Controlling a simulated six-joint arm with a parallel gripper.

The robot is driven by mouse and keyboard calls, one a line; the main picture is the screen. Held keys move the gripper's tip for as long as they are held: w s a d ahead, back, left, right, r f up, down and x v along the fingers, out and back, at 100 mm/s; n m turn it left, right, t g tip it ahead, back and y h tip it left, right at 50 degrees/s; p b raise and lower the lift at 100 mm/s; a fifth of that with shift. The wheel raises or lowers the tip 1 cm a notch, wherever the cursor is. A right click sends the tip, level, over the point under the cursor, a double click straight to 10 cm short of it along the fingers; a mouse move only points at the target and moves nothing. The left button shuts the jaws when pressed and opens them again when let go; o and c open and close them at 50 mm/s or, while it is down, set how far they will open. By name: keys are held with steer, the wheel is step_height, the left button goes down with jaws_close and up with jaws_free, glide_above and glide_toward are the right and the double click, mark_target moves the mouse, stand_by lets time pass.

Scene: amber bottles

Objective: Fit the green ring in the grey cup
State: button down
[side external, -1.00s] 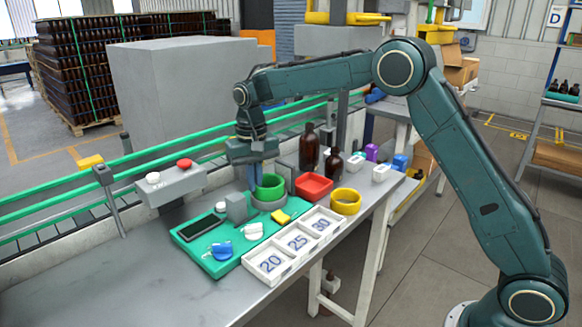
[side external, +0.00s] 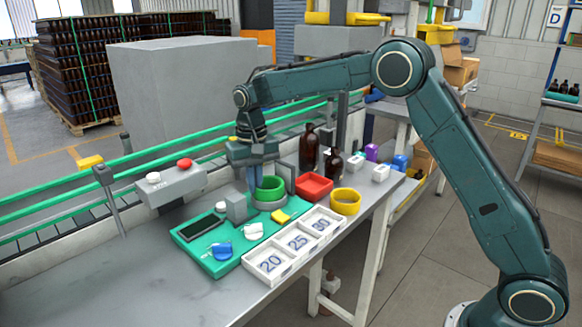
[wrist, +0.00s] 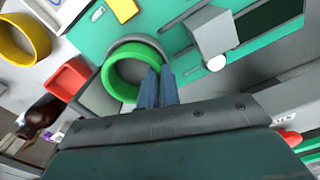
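The green ring (side external: 270,194) is at the mouth of the grey cup (side external: 270,206), seen from the side. My gripper (side external: 257,186) points down with its fingers at the ring's left wall. In the wrist view, the two fingers (wrist: 156,86) are close together on the wall of the green ring (wrist: 108,76). The grey cup's rim (wrist: 133,40) shows beyond the ring, and the ring looks offset from it. The ring hides much of the cup's opening, so I cannot tell whether it is inside the rim or just above.
A grey block (side external: 237,207) stands close left of the cup on the green mat (side external: 222,262). A red tray (side external: 314,187) and a yellow ring (side external: 346,203) are to the right. Brown bottles (side external: 309,150) stand behind. A numbered white tray (side external: 268,264) lies in front.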

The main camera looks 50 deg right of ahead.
steer(key=shift+f, duration=0.4)
stand_by(0.4)
steer(key=c, duration=1.1)
jaws_free()
steer(key=shift+c, duration=0.2)
steer(key=shift+r, duration=0.2)
steer(key=shift+r, duration=2.8)
